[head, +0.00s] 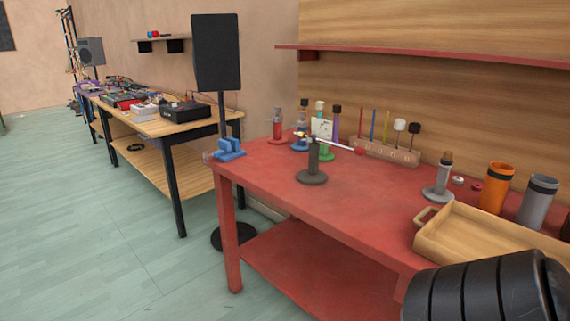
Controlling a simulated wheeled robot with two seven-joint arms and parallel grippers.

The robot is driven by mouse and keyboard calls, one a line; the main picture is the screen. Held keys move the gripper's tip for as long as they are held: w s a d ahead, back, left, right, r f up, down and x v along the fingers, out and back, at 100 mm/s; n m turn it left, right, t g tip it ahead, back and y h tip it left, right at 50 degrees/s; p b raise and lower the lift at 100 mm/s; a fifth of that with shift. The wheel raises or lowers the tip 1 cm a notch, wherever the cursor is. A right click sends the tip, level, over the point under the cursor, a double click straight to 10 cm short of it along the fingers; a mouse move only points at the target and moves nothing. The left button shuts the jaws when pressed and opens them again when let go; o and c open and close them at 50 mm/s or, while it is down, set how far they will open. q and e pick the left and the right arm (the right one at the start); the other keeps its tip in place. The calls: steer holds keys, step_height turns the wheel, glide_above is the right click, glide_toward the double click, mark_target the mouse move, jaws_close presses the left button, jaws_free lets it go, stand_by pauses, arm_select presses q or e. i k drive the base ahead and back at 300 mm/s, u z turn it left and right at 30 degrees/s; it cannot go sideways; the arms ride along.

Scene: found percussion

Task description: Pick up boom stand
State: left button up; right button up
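A small stand with a round dark grey base and a grey upright (313,163) stands on the red workbench, left of its middle. A thin light rod lies across its top like a boom, with a red ball at the right end. I take this to be the boom stand. It is upright, and nothing of mine touches it in the head view. Neither my left nor my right gripper shows in this view.
Behind the stand are several small coloured stands and a wooden block (384,151) holding sticks and mallets. A grey stand (438,185), orange cup (496,188), grey cup (538,201) and wooden tray (468,232) stand right. A blue vise (229,151) sits at the left corner.

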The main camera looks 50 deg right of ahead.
mark_target(312, 176)
steer(key=z, duration=0.15)
steer(key=i, duration=1.25)
steer(key=z, duration=0.65)
